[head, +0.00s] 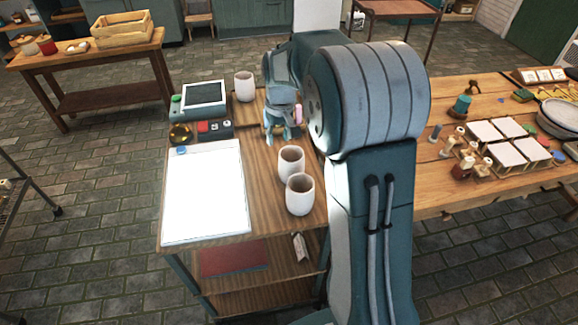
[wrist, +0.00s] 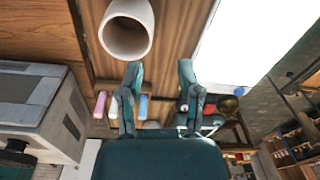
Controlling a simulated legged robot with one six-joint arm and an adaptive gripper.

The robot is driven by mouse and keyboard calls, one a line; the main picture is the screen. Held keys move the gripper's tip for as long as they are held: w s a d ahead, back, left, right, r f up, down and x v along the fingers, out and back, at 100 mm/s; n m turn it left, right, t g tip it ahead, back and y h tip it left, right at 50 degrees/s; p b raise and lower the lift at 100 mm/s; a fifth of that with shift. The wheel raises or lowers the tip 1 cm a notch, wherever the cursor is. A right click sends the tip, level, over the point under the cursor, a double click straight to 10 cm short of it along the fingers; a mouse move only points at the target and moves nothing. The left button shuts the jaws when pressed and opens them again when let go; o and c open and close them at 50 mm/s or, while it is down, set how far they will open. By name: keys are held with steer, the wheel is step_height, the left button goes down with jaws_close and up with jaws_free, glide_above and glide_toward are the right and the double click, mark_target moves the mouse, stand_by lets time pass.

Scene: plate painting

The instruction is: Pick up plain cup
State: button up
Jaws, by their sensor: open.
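Three white plain-looking cups stand upright on the wooden cart. Two are close together near the front: one cup (head: 300,196) and another just behind it (head: 291,166). The third cup (head: 244,87) stands at the back. My gripper (head: 279,136) is open and empty, behind the two front cups and in front of the back one. In the wrist view, my gripper's two fingers (wrist: 160,68) are spread with nothing between them. One cup (wrist: 126,30) shows its open mouth at the top, just beyond the left finger. I cannot tell which cup is meant.
A white sheet (head: 205,195) covers the cart's left side. A screen device (head: 204,97), a brass bell (head: 180,134) and small coloured blocks (head: 215,130) stand behind it. My arm hides the cart's right side. A table (head: 440,180) with painting things is at right.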

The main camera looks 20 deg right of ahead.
step_height(320, 180, down, 3)
steer(key=w+d, duration=0.1)
steer(key=w, duration=0.1)
glide_above(280, 173)
steer(key=d, duration=0.1)
steer(key=f, duration=0.5)
steer(key=shift+w, duration=0.4)
steer(key=f, duration=0.5)
steer(key=shift+s+a, duration=0.35)
steer(key=shift+a, duration=0.05)
steer(key=shift+f, duration=0.45)
steer(key=shift+d, duration=0.1)
jaws_close()
